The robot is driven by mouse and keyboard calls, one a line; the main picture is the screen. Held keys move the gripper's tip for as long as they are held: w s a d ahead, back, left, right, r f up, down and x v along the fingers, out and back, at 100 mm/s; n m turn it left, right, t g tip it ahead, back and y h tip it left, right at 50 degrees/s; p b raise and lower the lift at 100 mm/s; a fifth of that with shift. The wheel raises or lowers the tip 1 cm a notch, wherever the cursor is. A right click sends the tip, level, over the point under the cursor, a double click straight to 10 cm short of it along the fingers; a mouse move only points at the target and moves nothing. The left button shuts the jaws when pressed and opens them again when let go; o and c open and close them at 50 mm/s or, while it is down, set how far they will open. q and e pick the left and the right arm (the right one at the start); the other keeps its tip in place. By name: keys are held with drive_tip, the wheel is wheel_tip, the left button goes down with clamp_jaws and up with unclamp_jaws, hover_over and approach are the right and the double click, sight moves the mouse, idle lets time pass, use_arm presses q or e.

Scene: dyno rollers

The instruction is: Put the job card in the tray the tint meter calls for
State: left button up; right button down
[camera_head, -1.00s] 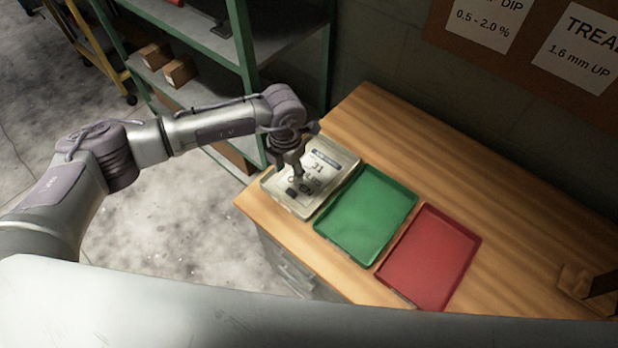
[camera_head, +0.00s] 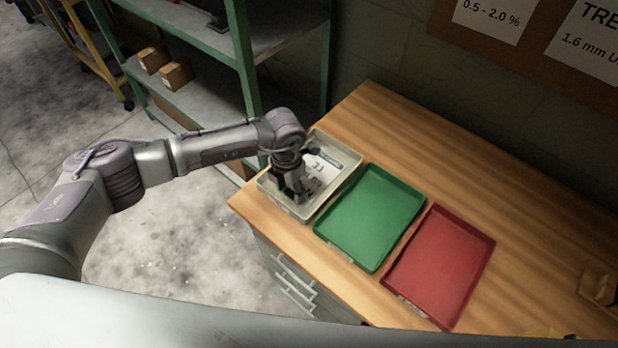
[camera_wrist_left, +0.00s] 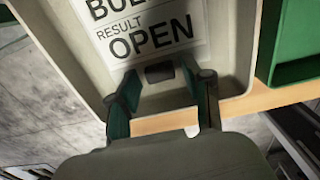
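The job card (camera_head: 322,165) is a white sheet with print, lying in the cream tray (camera_head: 348,163) at the left end of the bench. In the left wrist view the card (camera_wrist_left: 150,30) reads "RESULT OPEN", and a small dark tab (camera_wrist_left: 160,72) sits at its near edge. My left gripper (camera_head: 290,196) is down at the cream tray, over the near part of the card. In the left wrist view the left gripper (camera_wrist_left: 165,88) has its fingers apart, on either side of the tab with gaps. The green tray (camera_head: 370,217) and red tray (camera_head: 440,265) are empty. No tint meter is recognisable.
The wooden bench (camera_head: 440,160) is clear behind the trays. A brown object (camera_head: 598,287) stands at the right. A green shelf rack (camera_head: 243,60) with small boxes (camera_head: 176,74) is left of the bench. Notices (camera_head: 590,35) hang on the wall.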

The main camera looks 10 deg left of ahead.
use_arm(q)
drive_tip(key=c, duration=0.7)
drive_tip(key=shift+r+p, duration=2.65)
drive_tip(key=shift+r, duration=1.35)
drive_tip(key=shift+c, duration=0.3)
